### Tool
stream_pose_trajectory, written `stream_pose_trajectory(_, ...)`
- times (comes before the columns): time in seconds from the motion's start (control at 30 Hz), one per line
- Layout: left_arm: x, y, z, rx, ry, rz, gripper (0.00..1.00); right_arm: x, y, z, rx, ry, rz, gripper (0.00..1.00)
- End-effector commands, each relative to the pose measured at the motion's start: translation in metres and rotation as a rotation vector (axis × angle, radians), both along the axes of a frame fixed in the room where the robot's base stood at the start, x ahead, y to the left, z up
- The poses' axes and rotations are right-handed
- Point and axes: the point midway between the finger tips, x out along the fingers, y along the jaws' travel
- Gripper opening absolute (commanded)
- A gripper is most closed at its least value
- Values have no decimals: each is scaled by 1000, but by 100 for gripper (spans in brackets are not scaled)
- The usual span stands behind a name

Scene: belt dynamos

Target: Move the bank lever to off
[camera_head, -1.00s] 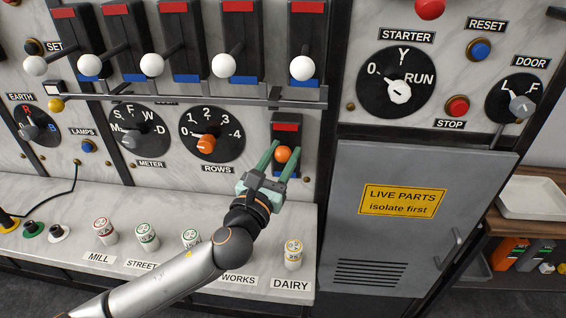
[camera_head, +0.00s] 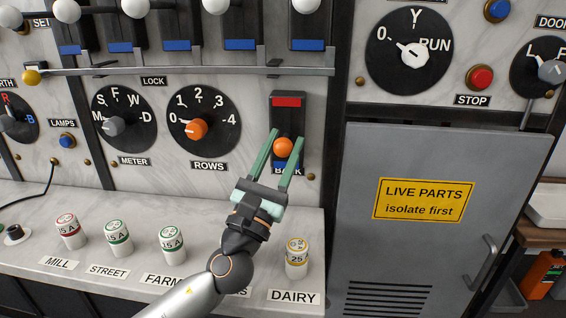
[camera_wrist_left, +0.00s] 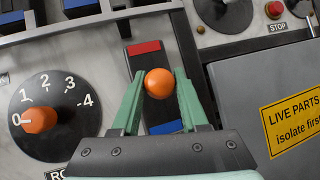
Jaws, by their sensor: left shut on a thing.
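The bank lever has an orange ball knob (camera_head: 283,147) in front of a dark upright plate with a red mark (camera_head: 287,101) at the top and a blue mark at the bottom. The knob is below the middle of the plate in the head view, nearer the blue end. My left gripper (camera_head: 288,142) comes from below, its green fingers shut on the knob from both sides. In the left wrist view the knob (camera_wrist_left: 159,83) sits between the fingertips, with the blue mark (camera_wrist_left: 166,127) below it. The BANK label is partly hidden by the fingers. My right gripper is not in view.
The ROWS dial (camera_head: 202,116) is left of the lever. A horizontal lock bar (camera_head: 190,71) runs above, under several white-knobbed levers. Fuses such as the DAIRY one (camera_head: 297,258) stand on the marble ledge below. A grey cabinet door (camera_head: 430,250) is to the right.

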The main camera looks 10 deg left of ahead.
Motion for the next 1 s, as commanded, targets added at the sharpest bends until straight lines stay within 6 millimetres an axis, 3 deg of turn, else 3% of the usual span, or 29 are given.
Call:
stream_pose_trajectory(0.6, 0, -1, -3, 1, -20, -3, 0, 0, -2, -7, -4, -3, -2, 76)
stream_pose_trajectory(0.63, 0, -1, -3, 1, -20, -3, 46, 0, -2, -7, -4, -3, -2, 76)
stream_pose_trajectory(0.73, 0, -1, -3, 1, -21, -2, 56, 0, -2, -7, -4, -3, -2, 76)
stream_pose_trajectory(1.0, -1, 0, -3, 1, -22, -1, 56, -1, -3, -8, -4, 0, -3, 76)
